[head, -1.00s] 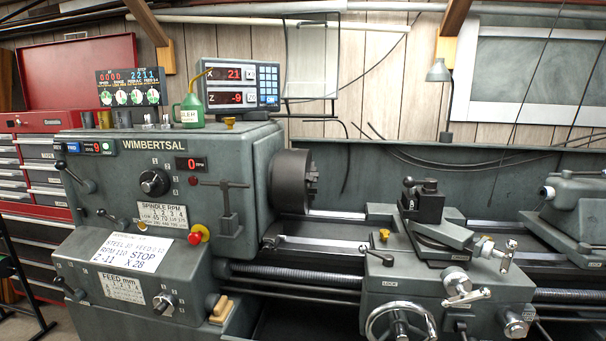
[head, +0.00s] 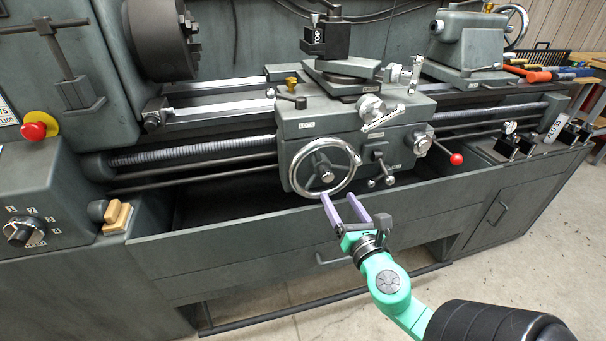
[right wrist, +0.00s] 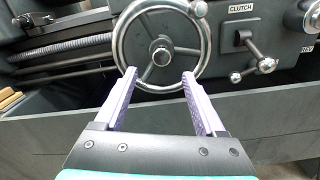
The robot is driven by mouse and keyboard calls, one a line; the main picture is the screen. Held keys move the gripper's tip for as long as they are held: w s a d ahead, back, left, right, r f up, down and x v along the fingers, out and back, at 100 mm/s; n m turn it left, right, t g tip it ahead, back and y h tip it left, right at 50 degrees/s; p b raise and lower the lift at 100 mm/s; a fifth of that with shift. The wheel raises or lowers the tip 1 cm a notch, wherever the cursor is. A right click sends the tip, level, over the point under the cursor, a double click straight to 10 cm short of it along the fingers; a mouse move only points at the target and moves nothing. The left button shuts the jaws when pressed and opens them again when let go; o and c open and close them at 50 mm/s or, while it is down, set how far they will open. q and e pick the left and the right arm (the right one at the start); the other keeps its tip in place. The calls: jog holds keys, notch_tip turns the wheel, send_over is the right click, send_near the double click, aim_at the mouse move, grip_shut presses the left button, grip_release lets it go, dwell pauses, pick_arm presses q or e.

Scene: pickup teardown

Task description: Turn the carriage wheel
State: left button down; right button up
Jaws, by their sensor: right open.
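The carriage wheel (head: 325,168) is a chrome handwheel with spokes and a dark hub on the front of the grey carriage apron (head: 362,126). In the right wrist view the wheel (right wrist: 119,42) fills the upper middle. My right gripper (head: 341,196) has purple fingers and is open and empty, with its fingertips just below the wheel's lower rim. In the right wrist view my right gripper (right wrist: 159,74) has its fingertips overlapping the lower rim, one to each side of the hub. I cannot tell whether they touch it. My left gripper is not in view.
A clutch lever (right wrist: 265,63) sits right of the wheel. A red-knobbed lever (head: 456,159) is further right. The lead screw (head: 190,150) runs behind at left. The chip tray edge (head: 230,221) lies below the wheel. The tailstock (head: 468,45) stands at the back right.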

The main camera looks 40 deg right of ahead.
aim_at(322, 168)
jog(key=x, duration=0.2)
jog(key=p+x, duration=0.1)
jog(key=x, duration=0.3)
jog(key=shift+d+r, duration=0.2)
jog(key=shift+r, duration=0.1)
jog(key=x, duration=0.7)
jog(key=shift+w+d+f+p, duration=0.1)
jog(key=shift+w+f+p, duration=0.15)
jog(key=shift+w+p, duration=0.1)
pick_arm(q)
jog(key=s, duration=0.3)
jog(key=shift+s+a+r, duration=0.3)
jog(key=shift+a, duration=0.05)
pick_arm(e)
jog(key=shift+s, duration=0.1)
jog(key=shift+c, duration=0.4)
grip_shut()
